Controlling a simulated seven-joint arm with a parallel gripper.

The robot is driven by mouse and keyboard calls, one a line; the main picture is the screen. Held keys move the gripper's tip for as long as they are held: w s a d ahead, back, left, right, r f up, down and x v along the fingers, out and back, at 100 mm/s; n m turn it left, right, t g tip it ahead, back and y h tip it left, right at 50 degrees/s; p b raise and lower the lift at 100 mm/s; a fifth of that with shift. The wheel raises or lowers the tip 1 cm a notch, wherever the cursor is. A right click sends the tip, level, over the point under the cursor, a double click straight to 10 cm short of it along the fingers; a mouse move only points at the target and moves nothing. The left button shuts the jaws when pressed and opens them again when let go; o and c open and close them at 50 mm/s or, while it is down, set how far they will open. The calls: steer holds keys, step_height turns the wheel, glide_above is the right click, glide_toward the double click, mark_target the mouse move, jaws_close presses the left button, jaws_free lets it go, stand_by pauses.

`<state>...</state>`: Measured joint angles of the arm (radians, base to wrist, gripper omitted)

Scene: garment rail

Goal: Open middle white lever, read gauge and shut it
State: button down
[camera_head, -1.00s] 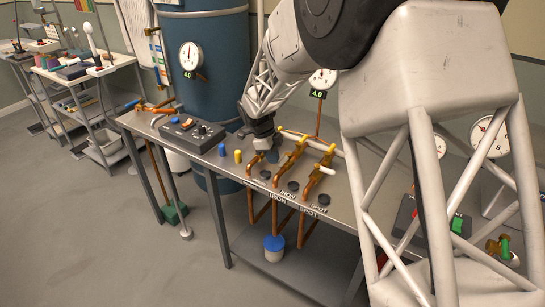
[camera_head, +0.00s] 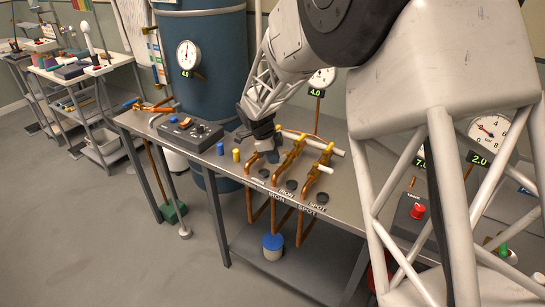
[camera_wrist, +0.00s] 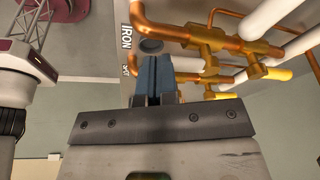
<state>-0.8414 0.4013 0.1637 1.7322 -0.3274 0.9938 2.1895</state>
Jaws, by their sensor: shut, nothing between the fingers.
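Three copper-and-brass valves stand on the bench, the middle one (camera_head: 289,157) between the left valve (camera_head: 254,160) and the right valve (camera_head: 315,174). White bars show behind them (camera_head: 328,148), and a short white lever (camera_head: 322,168) sticks out at the right valve. My gripper (camera_head: 266,151) is shut and empty, pointing down beside the left and middle valves; its fingers hide part of them. In the wrist view, its blue-grey fingers (camera_wrist: 153,78) are beside a white lever end (camera_wrist: 188,63); contact is unclear. A round gauge (camera_head: 322,77), partly hidden by my arm, has a 4.0 readout.
The blue tank (camera_head: 215,90) behind bears another 4.0 gauge (camera_head: 188,54). A dark control box (camera_head: 190,133) and blue and yellow pegs stand left of the valves. Gauges reading 7.0 and 2.0 (camera_head: 479,158) are at the right. Black discs and labels line the front edge.

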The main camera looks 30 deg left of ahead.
steer(key=shift+d+n+t+y, duration=0.25)
steer(key=shift+d+n, duration=0.35)
steer(key=shift+n, duration=0.4)
steer(key=shift+d+n+t+y, duration=0.2)
steer(key=shift+d+n, duration=0.4)
steer(key=shift+n, duration=0.4)
steer(key=shift+w+d+f+n+t+y, duration=0.1)
steer(key=shift+w+d+n+t+y, duration=0.15)
steer(key=shift+d+n, duration=0.65)
steer(key=shift+w+d+n+t+y, duration=0.1)
steer(key=shift+w+d+n+y, duration=0.2)
steer(key=shift+n, duration=1.15)
steer(key=shift+w+d+f+n+t+y, duration=0.1)
steer(key=shift+w+d+n+t+y, duration=0.15)
steer(key=shift+d+n, duration=0.65)
steer(key=shift+w+d+n+y, duration=0.1)
steer(key=shift+w+n+y, duration=0.15)
steer(key=shift+n, duration=0.45)
steer(key=shift+w+d+n+y, duration=0.1)
steer(key=shift+w+n, duration=0.15)
steer(key=shift+n, duration=0.4)
steer(key=shift+w+d+n, duration=0.1)
steer(key=shift+w+n, duration=0.15)
steer(key=shift+n, duration=0.35)
steer(key=shift+w+d, duration=0.25)
steer(key=shift+w, duration=0.2)
